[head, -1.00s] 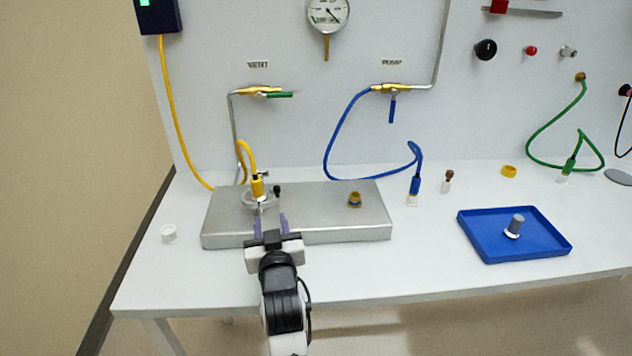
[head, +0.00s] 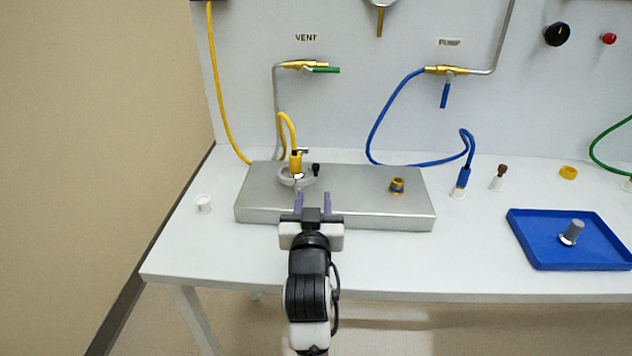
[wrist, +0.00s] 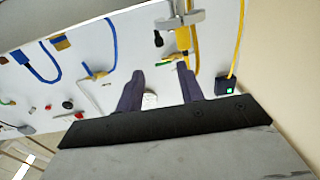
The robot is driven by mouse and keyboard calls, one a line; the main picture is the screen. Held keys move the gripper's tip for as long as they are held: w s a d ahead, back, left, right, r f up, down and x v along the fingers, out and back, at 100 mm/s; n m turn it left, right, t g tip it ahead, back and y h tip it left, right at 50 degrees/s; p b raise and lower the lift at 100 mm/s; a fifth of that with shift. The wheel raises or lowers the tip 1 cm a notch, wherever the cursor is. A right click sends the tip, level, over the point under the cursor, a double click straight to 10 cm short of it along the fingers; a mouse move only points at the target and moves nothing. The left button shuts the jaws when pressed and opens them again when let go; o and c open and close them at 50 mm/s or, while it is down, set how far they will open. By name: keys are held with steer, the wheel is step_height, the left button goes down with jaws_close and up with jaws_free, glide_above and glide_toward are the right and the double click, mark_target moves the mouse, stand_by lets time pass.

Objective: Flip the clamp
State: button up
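The clamp (head: 284,178) is a grey metal ring around the base of the yellow-hose connector (head: 296,162), on the left part of the metal block. A small black knob (head: 316,169) shows at its right side. In the wrist view the grey clamp (wrist: 186,20) is at the top edge, with the black knob (wrist: 158,39) to its left. My gripper (head: 313,199) is open, its two purple fingers apart, in front of and slightly right of the clamp. In the wrist view, nothing is held between the fingers of my gripper (wrist: 160,88).
The metal block (head: 350,205) carries a second, brass fitting (head: 397,186) at right. A white cap (head: 203,204) stands left of the block. A blue connector (head: 463,178), a small brown-topped vial (head: 501,171) and a blue tray (head: 535,258) are to the right. The front table strip is mostly clear.

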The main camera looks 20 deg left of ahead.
mark_target(316, 167)
steer(key=p+x, duration=0.2)
steer(key=x, duration=0.8)
steer(key=shift+w+a, duration=0.1)
steer(key=shift+w, duration=0.25)
jaws_close()
